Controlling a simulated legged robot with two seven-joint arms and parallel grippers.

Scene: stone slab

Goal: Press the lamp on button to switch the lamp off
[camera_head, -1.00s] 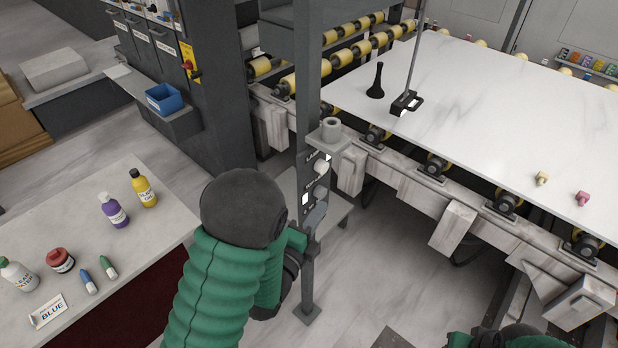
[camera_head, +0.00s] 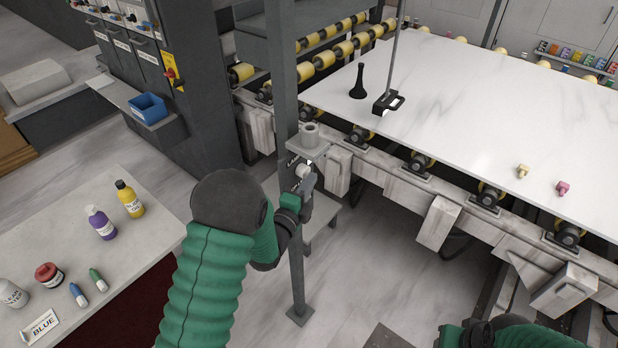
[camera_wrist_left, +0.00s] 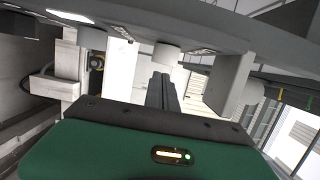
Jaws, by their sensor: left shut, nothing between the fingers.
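A grey post carries a narrow control panel (camera_head: 293,160) with round buttons and small white labels, too small to read surely. A pale round button (camera_head: 302,171) shows just above my left gripper (camera_head: 308,184). The gripper is shut and empty, with its tips close to the panel. A dark lamp head (camera_head: 386,104) with a bright white face hangs on a thin rod over the slab. My right gripper (camera_head: 478,332) is partly cut off at the bottom edge.
The white stone slab (camera_head: 480,110) lies on yellow rollers at the right. A table (camera_head: 145,240) with bottles and markers stands at left. Open floor lies around the post's foot (camera_head: 300,314).

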